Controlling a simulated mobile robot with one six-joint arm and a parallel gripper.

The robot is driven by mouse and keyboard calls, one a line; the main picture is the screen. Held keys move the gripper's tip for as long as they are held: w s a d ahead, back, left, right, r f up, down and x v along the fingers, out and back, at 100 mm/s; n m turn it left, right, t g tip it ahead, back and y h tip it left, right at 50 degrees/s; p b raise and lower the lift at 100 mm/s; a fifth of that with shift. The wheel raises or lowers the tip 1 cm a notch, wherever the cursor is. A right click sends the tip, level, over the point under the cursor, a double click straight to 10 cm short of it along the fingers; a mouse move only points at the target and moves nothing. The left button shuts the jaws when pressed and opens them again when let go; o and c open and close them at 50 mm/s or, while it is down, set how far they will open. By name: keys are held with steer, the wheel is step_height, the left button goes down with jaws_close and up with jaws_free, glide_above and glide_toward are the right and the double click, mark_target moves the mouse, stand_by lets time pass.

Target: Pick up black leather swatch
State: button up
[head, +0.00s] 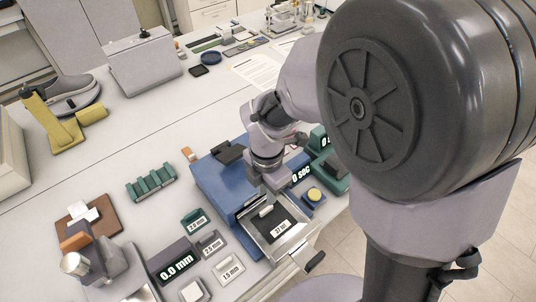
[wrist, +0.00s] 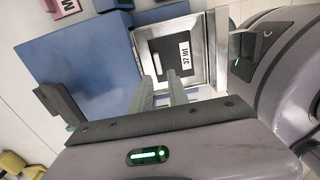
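The black leather swatch (head: 268,224) lies flat in the shallow metal tray (head: 304,228) at the front of the blue machine. It carries a white label with dark print, and a small pale piece shows near its upper part. In the wrist view, the swatch (wrist: 154,48) and its label lie beyond the fingertips, within the metal frame. My gripper (wrist: 164,82) points at the tray, with its two grey fingers apart and nothing seen between them. In the head view, my wrist hangs just above the swatch's far edge; the exact gap is hard to tell.
The blue machine (head: 217,181) stands directly beside my gripper on the left. A dark tray handle (head: 314,262) sticks out over the table's front edge. A green device (head: 330,175) is close on the right.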

mark_target(268, 207)
steer(key=f+b, duration=0.1)
steer(key=f, duration=0.2)
steer(key=f+b, duration=0.1)
steer(key=f, duration=0.2)
steer(key=f+b, duration=0.1)
steer(key=f, duration=0.1)
steer(key=shift+w+d+f, duration=0.15)
steer(key=shift+w+f, duration=0.25)
steer(key=shift+r, duration=0.15)
steer(key=shift+c, duration=0.7)
jaws_close()
